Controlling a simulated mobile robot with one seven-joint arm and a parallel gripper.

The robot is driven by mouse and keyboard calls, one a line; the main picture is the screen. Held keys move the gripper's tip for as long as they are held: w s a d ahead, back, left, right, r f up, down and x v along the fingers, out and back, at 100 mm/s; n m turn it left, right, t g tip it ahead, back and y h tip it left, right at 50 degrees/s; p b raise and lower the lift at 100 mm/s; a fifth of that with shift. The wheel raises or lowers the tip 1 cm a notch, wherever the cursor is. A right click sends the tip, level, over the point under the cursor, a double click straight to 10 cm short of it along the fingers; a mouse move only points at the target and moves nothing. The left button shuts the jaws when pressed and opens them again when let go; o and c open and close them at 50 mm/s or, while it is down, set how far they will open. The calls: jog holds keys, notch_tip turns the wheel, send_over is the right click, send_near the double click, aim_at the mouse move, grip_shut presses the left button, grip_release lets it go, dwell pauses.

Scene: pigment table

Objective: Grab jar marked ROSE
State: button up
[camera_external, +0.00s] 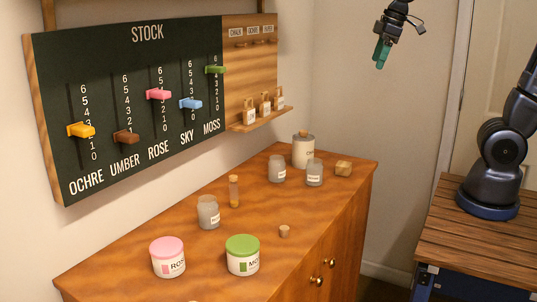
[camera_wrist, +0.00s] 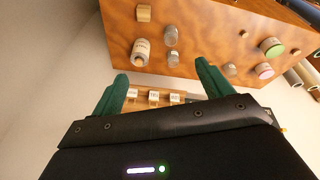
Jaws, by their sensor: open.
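The jar marked ROSE (camera_external: 168,258) has a pink lid and a white body with a pink patch on its label. It stands upright on the wooden cabinet top (camera_external: 105,270) at its front left. In the wrist view its pink lid (camera_wrist: 264,71) shows at the right. A jar with a green lid, its label partly legible as MO (camera_external: 243,256), stands just right of it. My gripper (camera_external: 382,53) is open and empty, high at the upper right, far from the ROSE jar. Its green fingers (camera_wrist: 162,88) are apart in the wrist view.
The STOCK board (camera_external: 130,100) with coloured sliders hangs on the wall, beside a small shelf (camera_external: 262,120) with tagged items.

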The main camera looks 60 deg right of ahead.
jog(key=w+a+f+n+g, duration=0.15)
jog(key=w+a+n, duration=0.25)
jog(key=w+a, duration=0.75)
jog(key=n+g, duration=0.2)
jog(key=n, duration=0.8)
send_near(208, 210)
jog(key=w+d+f, duration=0.1)
jog(key=d, duration=0.2)
jog(key=f, duration=0.5)
jog(key=shift+w+a+f, duration=0.25)
jog(key=shift+f, duration=0.05)
jog(key=shift+w+a+f, duration=0.1)
jog(key=shift+a+f, duration=0.05)
jog(key=shift+f, duration=1.15)
jog(key=shift+a+f, duration=0.15)
jog(key=shift+f, duration=1.15)
jog(key=shift+c, duration=0.2)
jog(key=c, duration=1.1)
